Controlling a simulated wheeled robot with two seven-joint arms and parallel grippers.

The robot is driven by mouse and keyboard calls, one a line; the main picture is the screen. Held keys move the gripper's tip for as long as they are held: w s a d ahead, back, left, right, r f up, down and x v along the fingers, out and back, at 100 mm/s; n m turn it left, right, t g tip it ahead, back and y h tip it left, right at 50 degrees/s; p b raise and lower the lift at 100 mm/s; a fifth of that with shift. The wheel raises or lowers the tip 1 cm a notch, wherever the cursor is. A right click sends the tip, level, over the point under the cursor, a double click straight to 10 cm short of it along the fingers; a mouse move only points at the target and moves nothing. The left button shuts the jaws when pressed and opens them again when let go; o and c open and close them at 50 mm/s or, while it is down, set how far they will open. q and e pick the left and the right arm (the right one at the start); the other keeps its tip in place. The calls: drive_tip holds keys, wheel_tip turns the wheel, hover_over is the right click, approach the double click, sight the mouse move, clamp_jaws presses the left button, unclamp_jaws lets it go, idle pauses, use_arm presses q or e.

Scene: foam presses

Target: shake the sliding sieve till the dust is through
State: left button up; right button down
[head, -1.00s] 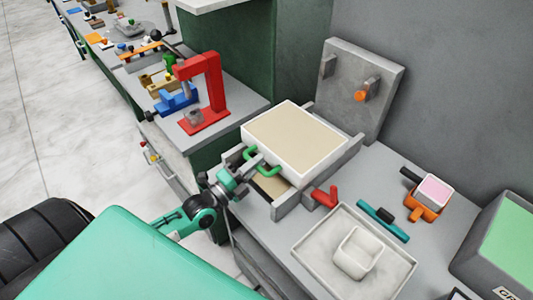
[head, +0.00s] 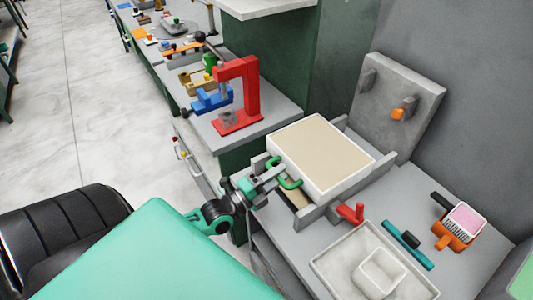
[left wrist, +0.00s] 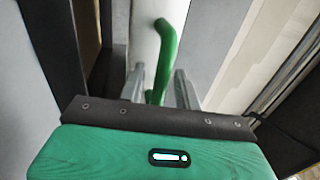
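The sieve (head: 320,155) is a white rectangular frame with a beige surface, sitting between grey rails (head: 318,215). A green handle (head: 287,178) sticks out of its near left side. In the left wrist view the handle (left wrist: 166,48) stands against the white frame (left wrist: 144,45). My left gripper (head: 274,174) is at the handle. In the left wrist view its fingers (left wrist: 160,84) are apart on either side of the handle, with small gaps showing. A beige strip shows below the sieve, but most of what lies under it is hidden. My right gripper is out of view.
A grey upright panel with an orange knob (head: 397,114) stands behind the sieve. A red piece (head: 351,212), a teal bar (head: 408,245), a pale tray (head: 330,264) with a white cup (head: 379,272), and an orange holder (head: 452,237) lie to the right. A red press (head: 250,95) stands behind left.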

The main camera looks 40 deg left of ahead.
use_arm(q)
drive_tip(key=shift+s+f, duration=0.1)
drive_tip(key=shift+s, duration=0.1)
drive_tip(key=b+v, duration=0.3)
drive_tip(key=v, duration=1)
drive_tip(key=shift+s+a, duration=0.15)
drive_tip(key=shift+o, duration=0.4)
